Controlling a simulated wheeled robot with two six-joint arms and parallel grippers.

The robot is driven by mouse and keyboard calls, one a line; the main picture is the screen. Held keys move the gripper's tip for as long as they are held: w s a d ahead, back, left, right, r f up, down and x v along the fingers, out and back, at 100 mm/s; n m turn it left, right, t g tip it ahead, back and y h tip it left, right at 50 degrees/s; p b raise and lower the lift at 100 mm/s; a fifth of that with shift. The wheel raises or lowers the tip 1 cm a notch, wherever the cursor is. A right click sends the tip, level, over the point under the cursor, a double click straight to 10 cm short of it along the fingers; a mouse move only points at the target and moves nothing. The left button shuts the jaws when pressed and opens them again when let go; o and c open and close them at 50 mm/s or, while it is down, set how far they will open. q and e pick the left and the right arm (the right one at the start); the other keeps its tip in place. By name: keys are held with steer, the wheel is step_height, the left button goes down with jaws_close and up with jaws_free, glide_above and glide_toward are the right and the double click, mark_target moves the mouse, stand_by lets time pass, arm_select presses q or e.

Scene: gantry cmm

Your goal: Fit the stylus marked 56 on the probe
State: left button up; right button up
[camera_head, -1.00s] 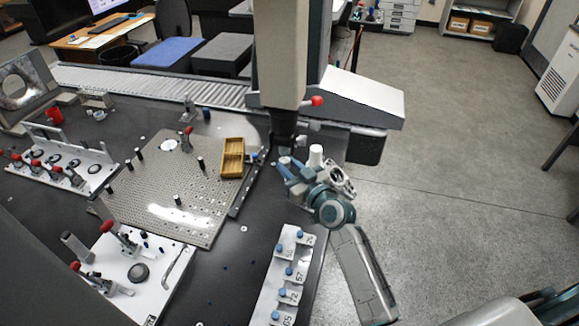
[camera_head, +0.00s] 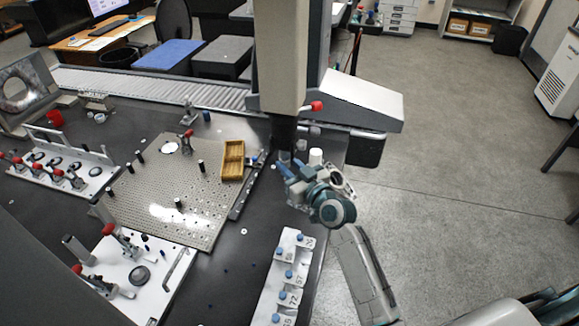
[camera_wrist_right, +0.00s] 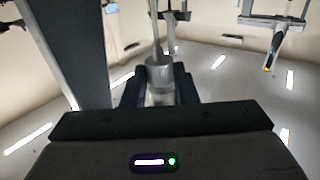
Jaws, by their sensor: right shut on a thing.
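My right gripper (camera_head: 284,168) is shut on a small pale cylindrical part (camera_wrist_right: 160,75), seen between the fingers in the right wrist view. I take it for a stylus; no number is readable on it. The fingers are right under the dark probe (camera_head: 284,133) at the lower end of the gantry column. Whether the held part touches the probe I cannot tell. The white stylus rack (camera_head: 268,290) stands at the bottom middle, with several blue-topped pieces and number labels; 57 and 72 seem readable. My left gripper is not in view.
A perforated plate (camera_head: 160,212) with short dark posts lies left of the probe. A yellow tray (camera_head: 232,160) sits at its right edge. Clamp fixtures (camera_head: 135,275) stand at the left. The dark table (camera_head: 235,265) is mostly clear between plate and rack.

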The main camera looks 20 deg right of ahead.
steer(key=shift+r, duration=0.3)
stand_by(0.6)
stand_by(0.4)
steer(key=o, duration=1)
steer(key=shift+o, duration=0.2)
steer(key=shift+f, duration=0.1)
steer(key=shift+s+d, duration=0.1)
steer(key=shift+s, duration=0.2)
steer(key=b+v, duration=0.3)
steer(key=v, duration=0.7)
steer(key=shift+s, duration=0.1)
